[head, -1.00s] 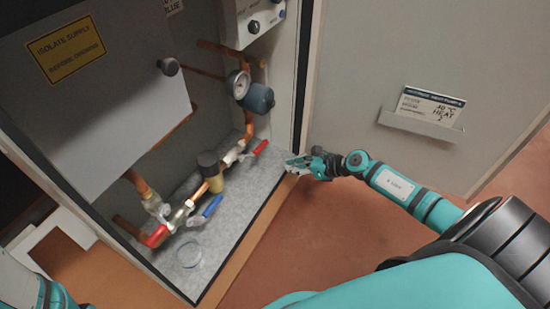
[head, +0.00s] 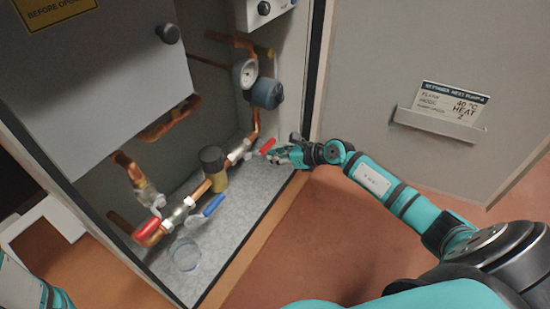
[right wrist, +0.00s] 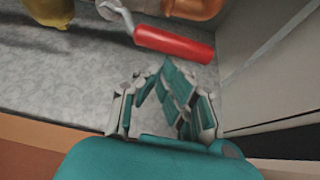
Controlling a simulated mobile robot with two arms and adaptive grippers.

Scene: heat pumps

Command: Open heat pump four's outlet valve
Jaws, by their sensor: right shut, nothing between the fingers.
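The open cabinet's door card (head: 453,103) reads as heat pump 4. Inside, a pipe run along the grey floor carries a red lever handle (head: 267,146) at its right end, a blue lever (head: 213,205) in the middle and another red lever (head: 147,228) at its left end. No label shows which is the outlet valve. My right gripper (head: 272,157) is shut and empty beside the right red lever. In the right wrist view, that lever (right wrist: 173,44) lies just beyond the fingertips (right wrist: 162,70), apparently apart from them. My left gripper is out of view.
A gauge (head: 244,72) and a blue-grey round body (head: 266,93) sit above the right lever. A brass part with a dark cap (head: 212,160) stands on the pipe. A clear round dish (head: 185,255) is on the cabinet floor. The door (head: 400,60) stands open at right.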

